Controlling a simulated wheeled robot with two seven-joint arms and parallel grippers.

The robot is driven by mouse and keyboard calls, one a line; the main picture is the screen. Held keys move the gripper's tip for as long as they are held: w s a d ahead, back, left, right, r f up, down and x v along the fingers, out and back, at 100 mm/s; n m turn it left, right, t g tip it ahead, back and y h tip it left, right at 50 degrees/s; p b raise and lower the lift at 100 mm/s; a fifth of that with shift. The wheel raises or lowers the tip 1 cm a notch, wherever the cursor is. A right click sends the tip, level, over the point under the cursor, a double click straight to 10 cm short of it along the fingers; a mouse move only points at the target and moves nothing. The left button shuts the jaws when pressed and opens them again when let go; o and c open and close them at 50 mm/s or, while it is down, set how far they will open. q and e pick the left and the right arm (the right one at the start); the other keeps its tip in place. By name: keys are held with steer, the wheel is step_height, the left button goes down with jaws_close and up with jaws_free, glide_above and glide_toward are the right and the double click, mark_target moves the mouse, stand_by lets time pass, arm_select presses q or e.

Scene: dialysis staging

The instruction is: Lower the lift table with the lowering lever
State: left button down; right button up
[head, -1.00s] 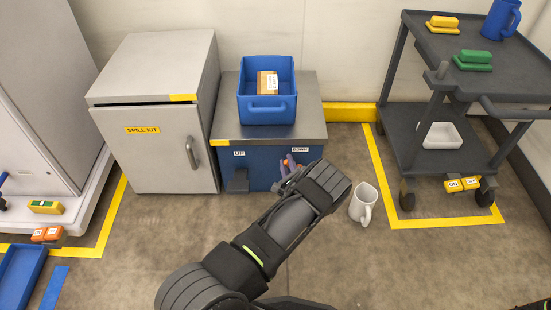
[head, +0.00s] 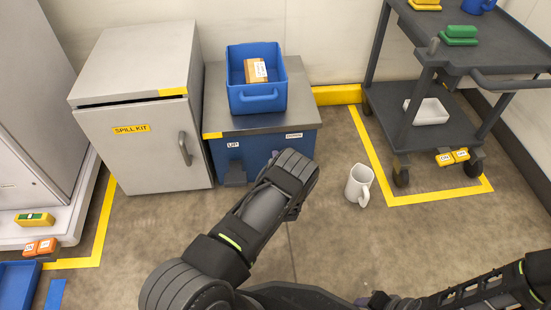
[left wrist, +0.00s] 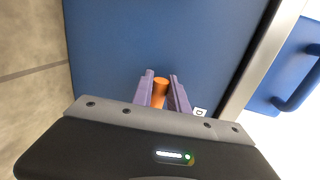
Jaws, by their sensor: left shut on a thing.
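The lift table (head: 235,124) has a grey top and a blue body, with an UP label (head: 233,145) and a DOWN label (head: 294,135) on its front. A dark pedal-like part (head: 234,174) sits below UP. In the left wrist view, the purple fingers of my left gripper (left wrist: 161,92) are shut on the orange lowering lever (left wrist: 160,88) in front of the blue panel (left wrist: 160,35). In the head view, my left forearm and wrist hide the lever and fingertips. My right gripper is not visible.
A blue bin (head: 257,105) holding a cardboard box (head: 256,70) stands on the lift table. The spill kit cabinet (head: 135,150) is left of it.

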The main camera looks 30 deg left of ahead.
arm_select(q)
steer(key=shift+f, duration=0.2)
stand_by(0.3)
steer(key=c, duration=1.3)
jaws_free()
steer(key=p+v, duration=0.3)
steer(key=v, duration=0.4)
steer(key=shift+s+d, duration=0.15)
steer(key=shift+s, duration=0.2)
steer(key=shift+r, duration=0.2)
